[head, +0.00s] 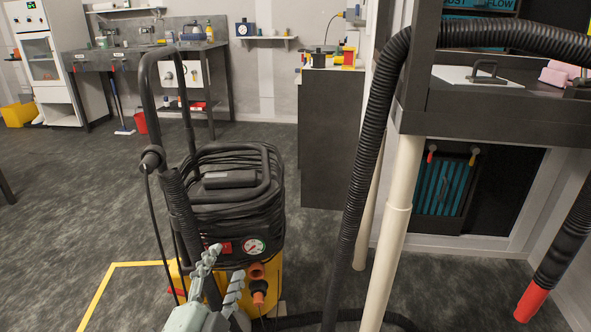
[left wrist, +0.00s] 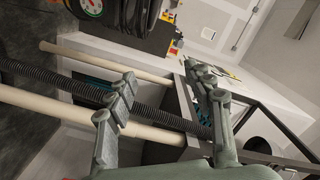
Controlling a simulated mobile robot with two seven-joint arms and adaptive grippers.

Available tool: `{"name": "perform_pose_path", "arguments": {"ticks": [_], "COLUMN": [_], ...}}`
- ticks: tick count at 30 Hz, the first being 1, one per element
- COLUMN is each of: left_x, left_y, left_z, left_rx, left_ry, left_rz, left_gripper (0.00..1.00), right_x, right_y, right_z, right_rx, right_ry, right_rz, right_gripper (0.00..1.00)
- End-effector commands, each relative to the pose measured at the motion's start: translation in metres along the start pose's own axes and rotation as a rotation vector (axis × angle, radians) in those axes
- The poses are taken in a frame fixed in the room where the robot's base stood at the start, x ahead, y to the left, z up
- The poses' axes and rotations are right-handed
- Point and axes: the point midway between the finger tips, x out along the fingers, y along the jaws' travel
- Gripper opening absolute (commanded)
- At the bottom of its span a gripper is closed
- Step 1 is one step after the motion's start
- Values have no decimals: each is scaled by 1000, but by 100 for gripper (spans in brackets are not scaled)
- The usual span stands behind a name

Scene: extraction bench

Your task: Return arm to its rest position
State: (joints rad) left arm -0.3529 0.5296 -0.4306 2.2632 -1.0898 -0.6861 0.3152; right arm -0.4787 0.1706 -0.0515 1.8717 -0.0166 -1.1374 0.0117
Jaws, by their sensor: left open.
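My left gripper (head: 224,266) comes up from the bottom of the head view, in front of the yellow and black machine (head: 226,195). It is open, its two grey-green fingers apart. In the left wrist view my left gripper (left wrist: 160,73) shows nothing between its fingers, only background beyond them. The machine has a coiled black cable, a round gauge (head: 254,246) and a red switch. The gauge also shows in the left wrist view (left wrist: 91,7). My right gripper is not in view.
A black ribbed hose (head: 350,215) and cream pipes (head: 391,235) stand right of the machine, by a dark bench (head: 480,110). A red-ended hose (head: 531,300) hangs at the far right. A yellow floor line (head: 98,295) lies left. Open floor stretches left and behind.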

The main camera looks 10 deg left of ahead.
Motion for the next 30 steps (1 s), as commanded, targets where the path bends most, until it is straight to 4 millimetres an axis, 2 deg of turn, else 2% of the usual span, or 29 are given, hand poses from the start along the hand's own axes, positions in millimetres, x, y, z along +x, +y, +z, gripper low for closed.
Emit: {"name": "perform_pose_path", "arguments": {"ticks": [2,4,7,9,12,13,15,18,21,24,30], "left_x": [2,1,-14,-34,-72,-84,-110,-140,-156,-162,-162], "left_y": [9,24,59,89,135,147,173,200,214,218,218], "left_z": [25,61,122,161,201,209,221,228,228,228,228], "left_rx": [-43,-103,-216,-300,-417,-451,-522,-601,-646,-663,-662], "left_ry": [-88,-213,-440,-605,-810,-861,-965,-1063,-1112,-1130,-1128], "left_rz": [23,63,152,233,360,396,480,575,631,651,651], "left_gripper": [52,52,52,52,52,52,52,52,52,52,52], "right_x": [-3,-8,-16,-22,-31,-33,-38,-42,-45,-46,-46], "right_y": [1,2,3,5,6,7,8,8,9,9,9], "right_z": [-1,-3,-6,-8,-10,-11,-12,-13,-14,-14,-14], "right_rx": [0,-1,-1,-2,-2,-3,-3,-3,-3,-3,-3], "right_ry": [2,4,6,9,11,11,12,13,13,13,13], "right_rz": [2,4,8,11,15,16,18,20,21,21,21], "right_gripper": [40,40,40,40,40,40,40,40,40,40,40]}}
